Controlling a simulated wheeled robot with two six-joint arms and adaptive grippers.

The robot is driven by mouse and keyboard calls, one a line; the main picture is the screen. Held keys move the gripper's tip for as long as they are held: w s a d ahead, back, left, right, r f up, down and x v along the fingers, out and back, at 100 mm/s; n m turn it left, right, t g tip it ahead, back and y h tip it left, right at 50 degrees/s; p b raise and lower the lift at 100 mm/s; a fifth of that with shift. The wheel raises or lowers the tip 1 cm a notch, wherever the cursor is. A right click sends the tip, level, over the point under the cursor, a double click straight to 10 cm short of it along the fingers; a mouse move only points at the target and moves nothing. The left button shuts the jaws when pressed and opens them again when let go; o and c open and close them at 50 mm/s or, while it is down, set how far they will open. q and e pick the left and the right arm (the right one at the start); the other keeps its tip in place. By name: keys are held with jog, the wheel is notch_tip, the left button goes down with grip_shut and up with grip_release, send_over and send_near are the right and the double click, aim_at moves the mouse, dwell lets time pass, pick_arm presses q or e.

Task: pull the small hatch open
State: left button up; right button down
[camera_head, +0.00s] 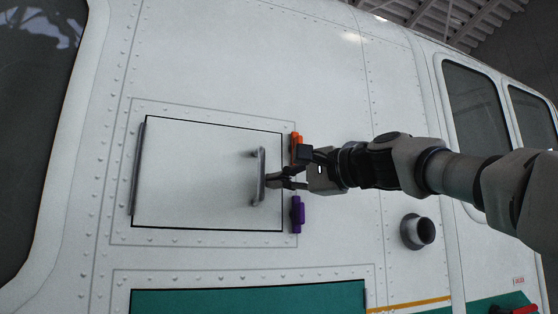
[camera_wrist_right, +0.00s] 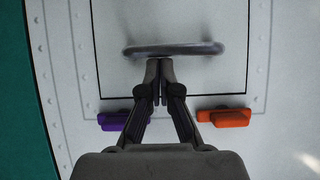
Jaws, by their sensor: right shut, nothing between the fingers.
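The small hatch (camera_head: 195,175) is a white rectangular panel in the helicopter's side, with a hinge strip along its left edge. It looks closed, flush in its frame. A grey bar handle (camera_head: 261,177) stands upright near its right edge; it also shows in the right wrist view (camera_wrist_right: 190,48). An orange latch (camera_head: 296,148) and a purple latch (camera_head: 298,214) sit on the frame just right of the hatch. My right gripper (camera_head: 272,182) is at the handle, its fingertips shut together (camera_wrist_right: 159,64) beside the bar. Whether they touch it is unclear. My left gripper is not in view.
A round grey pipe stub (camera_head: 418,231) sticks out of the fuselage below my right arm. A green panel (camera_head: 250,299) lies below the hatch. Dark windows (camera_head: 478,98) are at the right.

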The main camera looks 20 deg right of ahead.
jog(key=shift+s+a+r, duration=0.1)
jog(key=shift+s+a, duration=0.2)
jog(key=shift+a, duration=0.15)
jog(key=shift+b, duration=0.55)
jog(key=shift+s+a+f+h+b, duration=0.2)
jog(key=shift+s+a+h+b, duration=0.2)
jog(key=shift+b, duration=0.7)
jog(key=shift+s+a+r+m+t+h+b, duration=0.15)
jog(key=shift+s+m+t+h+b, duration=0.65)
jog(key=shift+s+b, duration=0.8)
